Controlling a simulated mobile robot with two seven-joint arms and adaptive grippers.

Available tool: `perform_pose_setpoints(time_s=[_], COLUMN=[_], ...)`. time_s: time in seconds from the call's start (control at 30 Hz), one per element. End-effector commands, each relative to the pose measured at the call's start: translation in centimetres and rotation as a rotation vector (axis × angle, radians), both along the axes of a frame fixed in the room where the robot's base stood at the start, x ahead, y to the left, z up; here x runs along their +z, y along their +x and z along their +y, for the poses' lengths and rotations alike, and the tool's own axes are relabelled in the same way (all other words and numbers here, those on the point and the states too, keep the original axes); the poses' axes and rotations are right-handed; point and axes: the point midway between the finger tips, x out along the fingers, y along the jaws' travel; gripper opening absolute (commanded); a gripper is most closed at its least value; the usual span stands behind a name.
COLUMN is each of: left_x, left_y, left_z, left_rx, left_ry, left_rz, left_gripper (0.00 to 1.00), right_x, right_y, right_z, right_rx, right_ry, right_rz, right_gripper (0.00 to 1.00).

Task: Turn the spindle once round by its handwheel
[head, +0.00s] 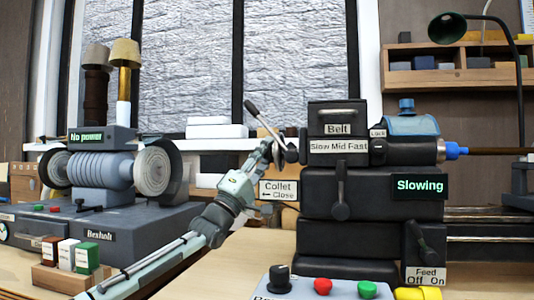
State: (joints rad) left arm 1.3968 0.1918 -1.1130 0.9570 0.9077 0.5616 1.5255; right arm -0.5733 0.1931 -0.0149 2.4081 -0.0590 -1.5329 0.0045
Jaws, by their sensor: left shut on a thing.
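The black lathe headstock (338,205) stands right of centre, with its spindle running left to right. The handwheel (279,153) is at the headstock's left end, seen nearly edge-on and partly hidden by my left gripper. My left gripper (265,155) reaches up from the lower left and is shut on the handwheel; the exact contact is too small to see. The collet lever (266,122) slants across just above the gripper. The spindle's blue nose (456,152) shows at the right. A display (420,186) reads "Slowing". My right gripper is not in view.
A "Collet Close" sign (279,190) hangs just below the gripper. A control panel (322,290) with red and green buttons is in front.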

Motion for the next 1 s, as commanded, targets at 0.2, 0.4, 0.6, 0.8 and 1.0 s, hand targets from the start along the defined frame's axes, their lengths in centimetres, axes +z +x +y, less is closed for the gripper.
perform_pose_setpoints(time_s=[0.2, 0.4, 0.6, 0.8, 1.0], left_x=[-0.10, -0.10, -0.11, -0.08, -0.05], left_y=[0.04, 0.05, 0.06, 0.05, 0.04], left_z=[-0.02, 0.01, 0.02, 0.01, 0.01], left_rx=[0.001, 0.001, 0.000, 0.001, 0.001], left_ry=[-0.007, -0.009, -0.009, -0.009, -0.009], left_rz=[-0.021, -0.025, -0.024, -0.025, -0.025], left_gripper=[0.00, 0.00, 0.00, 0.47, 0.49], right_x=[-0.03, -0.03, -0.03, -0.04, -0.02], right_y=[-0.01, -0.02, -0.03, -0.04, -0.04], right_z=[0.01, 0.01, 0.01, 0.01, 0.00], right_rx=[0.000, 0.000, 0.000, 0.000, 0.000], right_ry=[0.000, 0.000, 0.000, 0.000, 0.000], right_rz=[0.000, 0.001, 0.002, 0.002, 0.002], right_gripper=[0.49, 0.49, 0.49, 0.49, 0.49])
